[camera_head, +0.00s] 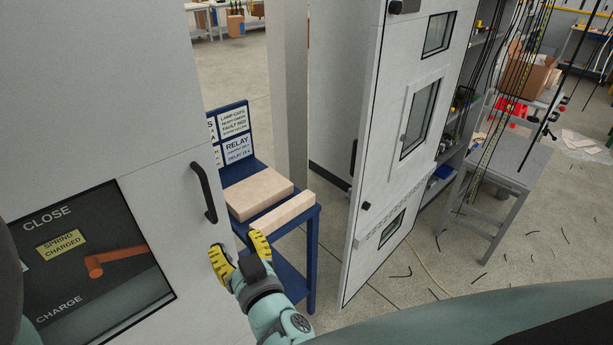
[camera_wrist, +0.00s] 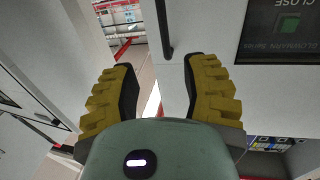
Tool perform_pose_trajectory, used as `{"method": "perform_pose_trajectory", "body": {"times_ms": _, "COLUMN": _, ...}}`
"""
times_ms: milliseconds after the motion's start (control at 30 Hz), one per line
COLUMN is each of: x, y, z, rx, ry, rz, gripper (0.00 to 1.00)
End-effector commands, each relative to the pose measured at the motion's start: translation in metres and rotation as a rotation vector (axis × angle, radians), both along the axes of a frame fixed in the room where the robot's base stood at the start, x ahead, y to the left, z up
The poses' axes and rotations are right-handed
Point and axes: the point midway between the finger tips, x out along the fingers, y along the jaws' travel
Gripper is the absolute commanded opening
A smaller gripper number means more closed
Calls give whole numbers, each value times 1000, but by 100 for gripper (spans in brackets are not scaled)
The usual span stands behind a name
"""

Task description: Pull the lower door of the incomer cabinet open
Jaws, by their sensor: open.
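The grey lower door (camera_head: 190,260) of the cabinet at left has a dark window panel (camera_head: 95,265) marked CLOSE, SPRING CHARGED and CHARGE, with an orange lever on it. Its black vertical bar handle (camera_head: 203,192) is near the door's right edge. I cannot tell whether the door is fully shut. My gripper (camera_head: 240,252) is open and empty, with yellow ribbed fingers, just below the handle in the head view. In the wrist view, the handle (camera_wrist: 163,28) lies ahead of the gap between my fingertips (camera_wrist: 162,68), apart from them. The CLOSE panel (camera_wrist: 285,30) appears upside down there.
Another cabinet door (camera_head: 385,150) stands open at centre right. Shelves, hanging rods and a grey table (camera_head: 510,160) are farther right. Loose dark strips lie on the floor.

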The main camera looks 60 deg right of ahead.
Motion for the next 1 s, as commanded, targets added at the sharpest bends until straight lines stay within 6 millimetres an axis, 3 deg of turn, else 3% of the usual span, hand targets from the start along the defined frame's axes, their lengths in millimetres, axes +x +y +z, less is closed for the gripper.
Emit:
{"method": "perform_pose_trajectory", "body": {"times_ms": 633, "x": 99, "y": -42, "z": 6, "rx": -1, "ry": -7, "rz": 10, "gripper": 46}}
{"method": "perform_pose_trajectory", "body": {"times_ms": 1000, "x": 133, "y": -60, "z": 4, "rx": -2, "ry": -5, "rz": 5, "gripper": 46}}
